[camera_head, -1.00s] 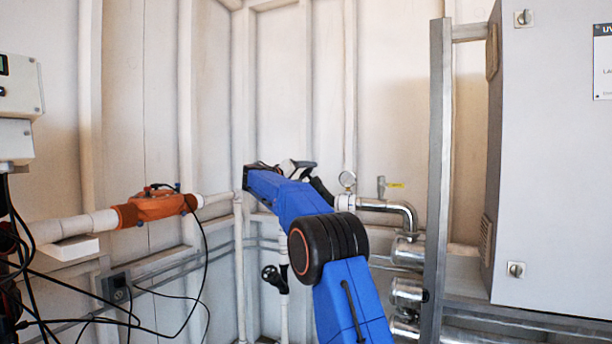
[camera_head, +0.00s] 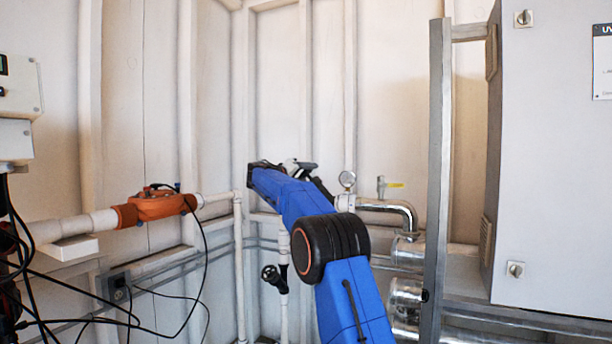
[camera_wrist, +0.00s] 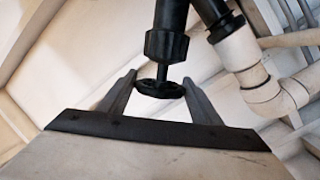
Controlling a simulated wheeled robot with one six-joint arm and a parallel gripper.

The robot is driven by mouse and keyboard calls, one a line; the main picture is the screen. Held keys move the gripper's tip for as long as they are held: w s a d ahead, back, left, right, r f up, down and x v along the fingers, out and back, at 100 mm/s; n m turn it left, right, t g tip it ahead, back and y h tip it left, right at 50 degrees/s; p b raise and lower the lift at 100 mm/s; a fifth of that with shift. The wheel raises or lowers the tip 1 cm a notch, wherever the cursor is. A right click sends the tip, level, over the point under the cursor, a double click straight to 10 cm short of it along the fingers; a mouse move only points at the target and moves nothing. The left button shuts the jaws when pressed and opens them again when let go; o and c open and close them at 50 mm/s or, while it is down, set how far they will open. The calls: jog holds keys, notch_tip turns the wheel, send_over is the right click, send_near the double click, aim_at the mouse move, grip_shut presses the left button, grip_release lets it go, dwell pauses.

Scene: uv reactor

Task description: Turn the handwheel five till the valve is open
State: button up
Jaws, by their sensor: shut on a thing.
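The black handwheel (camera_wrist: 160,90) shows in the wrist view at the end of a black valve stem and body (camera_wrist: 168,45). My gripper (camera_wrist: 160,82) is closed on its rim, one grey finger on each side. I cannot read a number on the wheel or tell how far the valve is turned.
Another black handwheel (camera_head: 270,273) sits on a white vertical pipe left of my arm. Black cables (camera_head: 200,270) hang at left.

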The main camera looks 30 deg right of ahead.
jog(key=shift+y, duration=0.3)
jog(key=n+t+y, duration=0.1)
jog(key=n+y, duration=0.1)
jog(key=y, duration=0.1)
jog(key=n+t+y, duration=0.1)
jog(key=n+y, duration=0.1)
jog(key=y, duration=0.1)
jog(key=shift+n, duration=0.3)
jog(key=shift+n+y, duration=0.75)
jog(key=shift+y, duration=0.8)
jog(key=shift+n+y, duration=0.75)
jog(key=shift+y, duration=0.8)
jog(key=shift+y, duration=0.3)
jog(key=shift+g, duration=0.3)
jog(key=o, duration=1)
jog(key=v, duration=1.7)
jog(key=shift+s, duration=0.2)
